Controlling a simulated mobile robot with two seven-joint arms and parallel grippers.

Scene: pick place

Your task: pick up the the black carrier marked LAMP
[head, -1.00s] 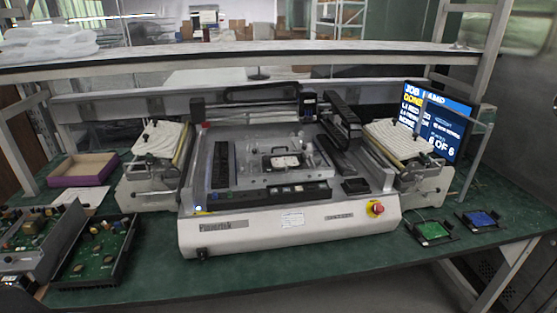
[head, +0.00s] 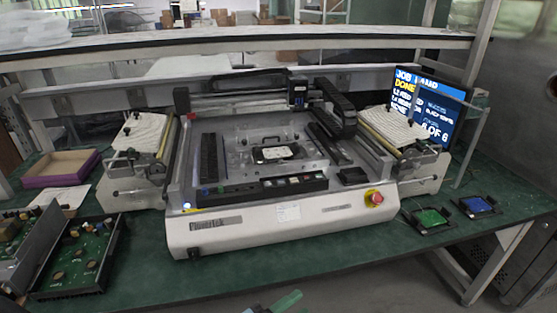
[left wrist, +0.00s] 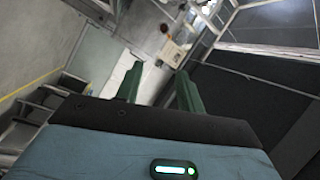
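A black carrier (head: 257,156) with a handle holds a whitish board in the middle of the white machine's bed. Two more black carriers lie on the bench at the right, one with a green board (head: 431,217) and one with a blue board (head: 478,204). No LAMP marking is readable on any of them. My left gripper (head: 285,302) just shows at the bottom edge of the head view, in front of the bench and well short of the carriers. In the left wrist view its two green fingers (left wrist: 158,90) stand apart with nothing between them. My right gripper is not in view.
The white machine (head: 240,238) fills the middle of the green bench (head: 300,262), with a feeder on each side. A screen (head: 430,108) reading "JOB" and "DONE" stands at the right. Open metal boxes with circuit boards (head: 78,255) and a purple-edged tray (head: 60,168) are at the left.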

